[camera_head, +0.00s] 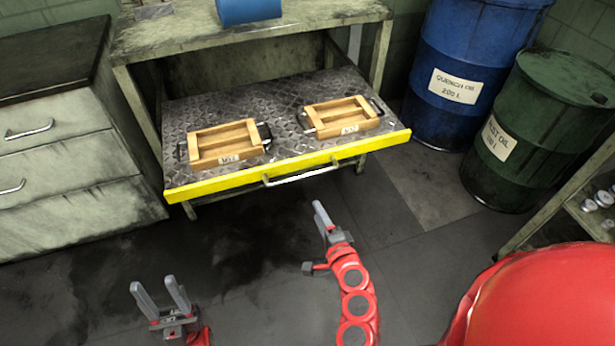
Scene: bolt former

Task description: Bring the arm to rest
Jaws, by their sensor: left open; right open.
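My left gripper (154,285) is at the bottom left of the head view, its two grey fingers apart and pointing up, with nothing between them. My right gripper (318,206) is at the end of the red arm near the middle. Its fingers overlap in the picture, and no object shows in it. Both grippers are over the dark floor, on the near side of the yellow-edged drawer (285,165) and apart from it.
The pulled-out drawer holds a left wooden frame (193,145) and a right wooden frame (311,119). A blue drum (455,60) and a green drum (535,115) stand at right. A grey cabinet (60,150) stands at left. Floor (250,260) between the grippers is clear.

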